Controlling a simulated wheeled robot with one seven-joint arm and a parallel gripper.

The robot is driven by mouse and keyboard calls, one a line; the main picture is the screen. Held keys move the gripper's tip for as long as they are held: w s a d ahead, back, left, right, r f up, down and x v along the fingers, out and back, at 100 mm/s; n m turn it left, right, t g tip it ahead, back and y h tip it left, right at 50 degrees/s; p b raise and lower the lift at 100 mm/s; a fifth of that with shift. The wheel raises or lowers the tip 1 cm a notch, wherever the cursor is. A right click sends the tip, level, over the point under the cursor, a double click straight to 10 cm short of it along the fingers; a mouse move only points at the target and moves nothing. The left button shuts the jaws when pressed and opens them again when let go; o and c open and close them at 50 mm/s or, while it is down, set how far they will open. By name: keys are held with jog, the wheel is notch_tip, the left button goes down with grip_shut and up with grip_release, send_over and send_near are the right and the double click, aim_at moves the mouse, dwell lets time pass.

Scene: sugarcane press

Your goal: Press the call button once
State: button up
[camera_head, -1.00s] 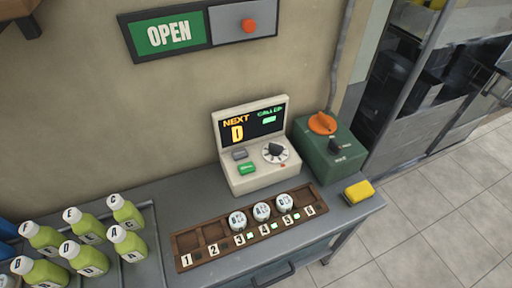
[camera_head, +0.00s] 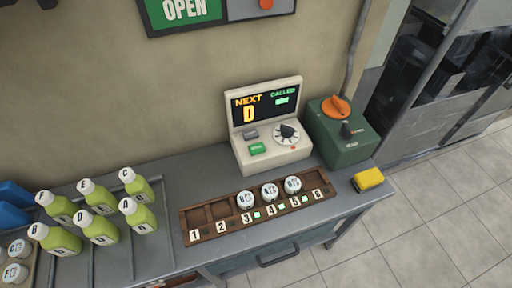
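The cream call console (camera_head: 270,155) stands on the grey counter against the wall. Its black screen (camera_head: 266,106) reads "NEXT D" in orange and "CALLED" in green above a small green bar. On its sloped front are a green button (camera_head: 257,149) with a label too small to read, a grey button (camera_head: 251,135) above it, and a dark knob (camera_head: 287,131) on a white dial. I cannot tell from the labels which button is the call button. My gripper is not in view.
A numbered wooden rack (camera_head: 222,230) in front of the console holds three lettered white-topped pieces. Several green bottles (camera_head: 100,228) stand at left. A green box (camera_head: 340,140) with an orange knob and a yellow block (camera_head: 368,180) are at right. Open floor (camera_head: 440,200) lies beyond.

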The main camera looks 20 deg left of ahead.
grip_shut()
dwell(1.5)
